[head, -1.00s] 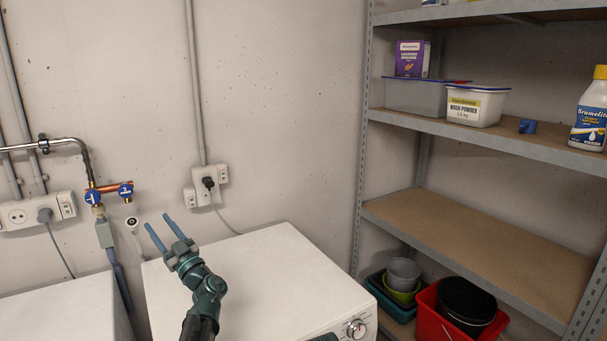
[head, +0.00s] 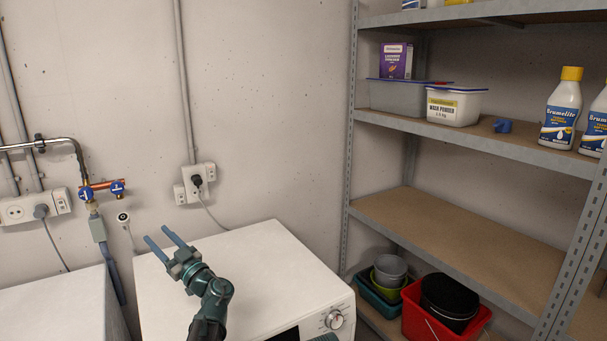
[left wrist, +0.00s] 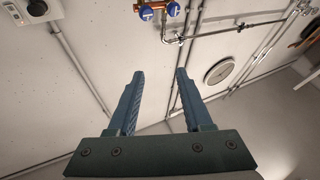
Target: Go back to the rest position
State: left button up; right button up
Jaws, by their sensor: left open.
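My left gripper (head: 166,238) is raised above the white washing machine (head: 235,262) on the right. Its two blue fingers point up and to the left, toward the wall. In the left wrist view the fingers (left wrist: 155,88) stand apart with nothing between them. My right gripper is not clearly seen; a small dark piece shows at the bottom edge of the head view and I cannot tell what it is.
A second white machine (head: 55,305) stands at the left. Water valves (head: 103,189) and a socket (head: 195,183) are on the wall behind. A metal shelf (head: 470,230) at the right holds detergent boxes, bottles and a red bucket (head: 430,325). The air around the gripper is clear.

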pick_arm(q)
jog(key=s+d+f+m+g+h+p, duration=0.1)
jog(key=s+d+f+m+g+h, duration=0.1)
jog(key=s+d+f, duration=0.1)
jog(key=s+d+f+m+g+h+p, duration=0.2)
jog(key=s+d+f+h, duration=0.1)
jog(key=f, duration=0.3)
jog(key=s+d+f+m+g+h+p, duration=0.1)
jog(key=s+d+f+g+h+p, duration=0.1)
jog(key=s+d+f+g+h, duration=0.1)
jog(key=shift+s+d+f+m, duration=0.4)
jog(key=shift+s+d+f, duration=0.3)
jog(key=shift+s+f, duration=0.3)
jog(key=s+d+f+m+g+h+p, duration=0.2)
jog(key=s+d+f+m+h, duration=0.1)
jog(key=s+d, duration=0.4)
jog(key=s+d+f+m+g+h+p, duration=0.2)
jog(key=s+d+m+h, duration=0.4)
jog(key=d, duration=0.7)
jog(key=s+f+m+g, duration=0.1)
jog(key=s+m, duration=0.1)
jog(key=shift+s+d+f, duration=0.25)
jog(key=shift+s+f, duration=0.05)
